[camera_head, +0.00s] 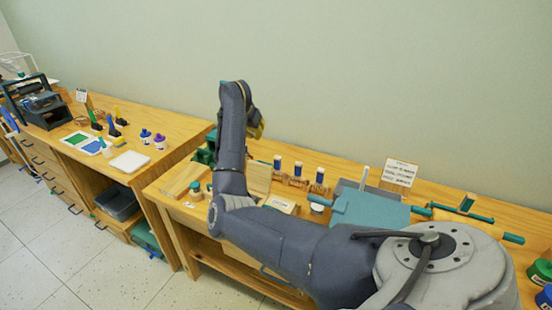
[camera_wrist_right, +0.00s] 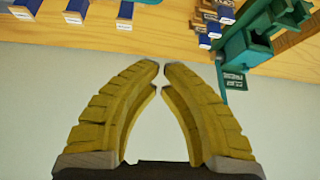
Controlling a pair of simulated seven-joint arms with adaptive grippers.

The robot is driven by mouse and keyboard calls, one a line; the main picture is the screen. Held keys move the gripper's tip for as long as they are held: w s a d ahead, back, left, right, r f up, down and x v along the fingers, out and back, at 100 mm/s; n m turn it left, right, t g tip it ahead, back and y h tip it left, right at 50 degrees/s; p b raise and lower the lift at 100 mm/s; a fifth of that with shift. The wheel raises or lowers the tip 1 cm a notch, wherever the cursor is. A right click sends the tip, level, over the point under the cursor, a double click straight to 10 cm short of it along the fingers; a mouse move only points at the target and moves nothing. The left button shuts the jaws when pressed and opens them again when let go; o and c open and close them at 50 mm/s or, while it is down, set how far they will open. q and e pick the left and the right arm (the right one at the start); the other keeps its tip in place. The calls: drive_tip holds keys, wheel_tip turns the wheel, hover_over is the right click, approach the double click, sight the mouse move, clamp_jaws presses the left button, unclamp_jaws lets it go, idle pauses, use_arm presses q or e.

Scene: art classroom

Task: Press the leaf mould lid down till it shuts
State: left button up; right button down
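A pale wooden panel (camera_head: 258,178) stands raised on the right-hand bench, just right of my right forearm; it looks like the open lid of the leaf mould, but I cannot be sure. A pale labelled piece (camera_head: 283,204) sits in front of it. My arm hides part of this area. My right gripper (camera_head: 258,130) is raised above the back of the bench, against the wall, clear of the panel. In the right wrist view its yellow fingers (camera_wrist_right: 162,68) meet almost tip to tip with nothing between them. My left gripper is not in view.
A teal press (camera_head: 205,152) stands behind my arm. A second bench (camera_head: 160,125) stands left.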

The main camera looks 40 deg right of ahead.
sight(262, 175)
drive_tip(key=s+d+f+m+g+y, duration=0.1)
drive_tip(key=s+f, duration=0.4)
drive_tip(key=f, duration=0.4)
drive_tip(key=shift+s+d+f, duration=0.2)
drive_tip(key=shift+f, duration=0.15)
idle(0.4)
drive_tip(key=shift+a, duration=0.1)
